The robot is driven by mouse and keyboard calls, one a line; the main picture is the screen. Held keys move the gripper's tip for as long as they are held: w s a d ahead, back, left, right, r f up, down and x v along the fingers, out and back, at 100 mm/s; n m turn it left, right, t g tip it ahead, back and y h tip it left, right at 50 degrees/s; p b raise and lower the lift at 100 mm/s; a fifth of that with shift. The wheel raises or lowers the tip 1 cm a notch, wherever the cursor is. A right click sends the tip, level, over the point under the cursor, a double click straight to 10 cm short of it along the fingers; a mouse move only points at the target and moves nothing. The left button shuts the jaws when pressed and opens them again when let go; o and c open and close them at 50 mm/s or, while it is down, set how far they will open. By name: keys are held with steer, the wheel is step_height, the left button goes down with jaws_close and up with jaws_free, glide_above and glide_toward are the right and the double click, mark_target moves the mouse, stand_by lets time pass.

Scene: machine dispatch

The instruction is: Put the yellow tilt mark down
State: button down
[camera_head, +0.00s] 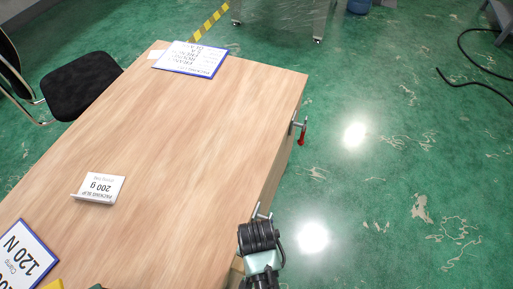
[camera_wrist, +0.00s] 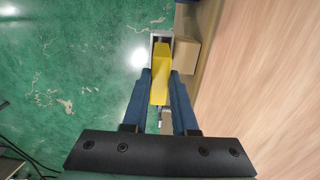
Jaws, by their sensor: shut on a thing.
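The yellow tilt mark (camera_wrist: 160,75) is between the two blue fingers of my gripper (camera_wrist: 160,90) in the wrist view, and the gripper is shut on it. The fingers hide part of its sides. In the head view my gripper (camera_head: 262,211) is at the right edge of the wooden table (camera_head: 190,140), near the front. I cannot make out the tilt mark there. In the wrist view the green floor lies to the left of the held mark and the table top to the right.
A cardboard box (camera_wrist: 186,54) is beside the table edge, close to the held mark in the picture. A red-handled clamp (camera_head: 301,134) sits on the table's right edge. A 200 g sign (camera_head: 98,188), a 120 N sign (camera_head: 25,255) and a blue-edged sheet (camera_head: 190,59) occupy the table; its middle is clear.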

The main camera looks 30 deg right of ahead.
steer(key=shift+f+b, duration=0.4)
steer(key=shift+f, duration=1.95)
steer(key=shift+f, duration=0.15)
steer(key=c, duration=0.7)
jaws_free()
